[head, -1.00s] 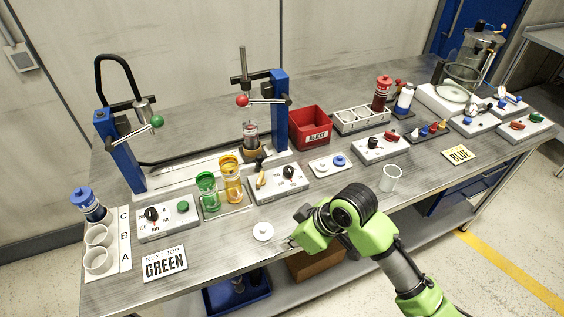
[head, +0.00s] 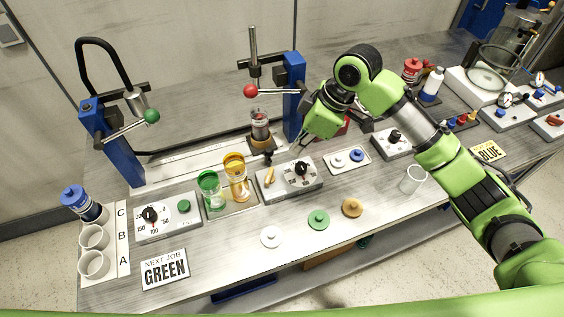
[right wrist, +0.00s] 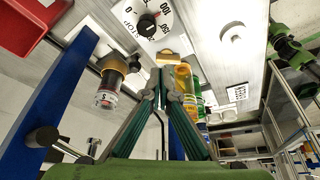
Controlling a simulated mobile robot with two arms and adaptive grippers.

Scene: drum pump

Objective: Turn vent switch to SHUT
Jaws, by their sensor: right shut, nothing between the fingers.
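My right gripper (head: 297,147) is shut and empty, just above and behind a white control box (head: 298,189). The box carries a dial with a black knob (head: 302,169) and a small yellow lever (head: 270,177) to its left. In the right wrist view the closed fingertips (right wrist: 160,76) point at that box, close to a yellow part (right wrist: 172,58); the dial (right wrist: 148,22) reads STOP, 50, 100 and 150. Contact cannot be told. I cannot read a vent or SHUT label, so which control is the vent switch is unclear. My left gripper is not in view.
Left of the box stand green (head: 210,186) and amber (head: 236,174) containers on a tray. A press with a red-knobbed handle (head: 250,91) rises behind. White (head: 271,237), green (head: 318,219) and tan (head: 352,207) discs lie in front. A clear cup (head: 413,180) stands right.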

